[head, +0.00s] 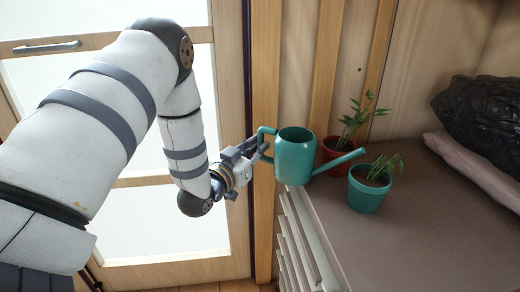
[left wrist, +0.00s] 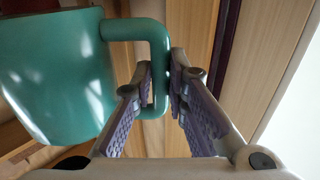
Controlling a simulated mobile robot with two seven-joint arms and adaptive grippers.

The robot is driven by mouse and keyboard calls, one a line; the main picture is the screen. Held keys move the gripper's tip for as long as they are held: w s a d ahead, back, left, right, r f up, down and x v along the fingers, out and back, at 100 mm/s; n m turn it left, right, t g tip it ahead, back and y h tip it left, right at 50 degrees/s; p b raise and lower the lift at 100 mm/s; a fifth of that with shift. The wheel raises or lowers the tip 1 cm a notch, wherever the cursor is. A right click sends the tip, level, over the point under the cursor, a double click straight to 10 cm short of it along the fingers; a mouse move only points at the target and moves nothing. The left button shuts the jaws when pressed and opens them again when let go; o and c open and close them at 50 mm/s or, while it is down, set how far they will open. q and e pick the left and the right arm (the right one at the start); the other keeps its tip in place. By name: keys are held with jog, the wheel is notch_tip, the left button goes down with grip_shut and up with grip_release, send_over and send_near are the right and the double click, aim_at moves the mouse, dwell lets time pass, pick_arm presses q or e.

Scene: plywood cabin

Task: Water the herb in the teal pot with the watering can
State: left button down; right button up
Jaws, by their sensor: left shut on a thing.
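A teal watering can (head: 295,157) is held up near the left edge of the cabinet top, its spout pointing right and up. My left gripper (head: 262,146) is shut on the can's handle; in the left wrist view the handle (left wrist: 158,65) is between the finger pads (left wrist: 160,92) and the can body (left wrist: 55,75) fills the left. The can is roughly upright. The teal pot (head: 366,196) with a green herb (head: 383,166) stands on the cabinet top, right of the can, the spout tip near the herb's leaves. My right gripper is not in view.
A red-brown pot (head: 333,158) with a taller plant stands behind the spout, close to the wall. A black bag (head: 485,108) and a pinkish roll (head: 475,165) lie at the right. The cabinet top (head: 430,245) is clear in front. A glazed door (head: 160,225) stands behind my arm.

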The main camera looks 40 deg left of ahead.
pick_arm(q)
jog(key=shift+s+r, duration=0.1)
jog(key=shift+r, duration=0.05)
jog(key=shift+r+p, duration=0.3)
jog(key=shift+p, duration=0.05)
notch_tip(320, 180, up, 7)
jog(key=m+p, duration=0.3)
jog(key=p, duration=0.1)
jog(key=shift+a+m, duration=0.3)
jog(key=shift+m, duration=0.1)
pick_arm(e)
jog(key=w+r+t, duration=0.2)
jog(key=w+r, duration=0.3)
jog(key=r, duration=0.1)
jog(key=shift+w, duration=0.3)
pick_arm(q)
jog(key=shift+d+r+m+p, duration=0.15)
jog(key=shift+r+m+p, duration=0.35)
jog(key=shift+r, duration=0.4)
jog(key=shift+d+r+m+p, duration=0.15)
jog(key=shift+r+m+p, duration=0.15)
jog(key=shift+r+p, duration=0.45)
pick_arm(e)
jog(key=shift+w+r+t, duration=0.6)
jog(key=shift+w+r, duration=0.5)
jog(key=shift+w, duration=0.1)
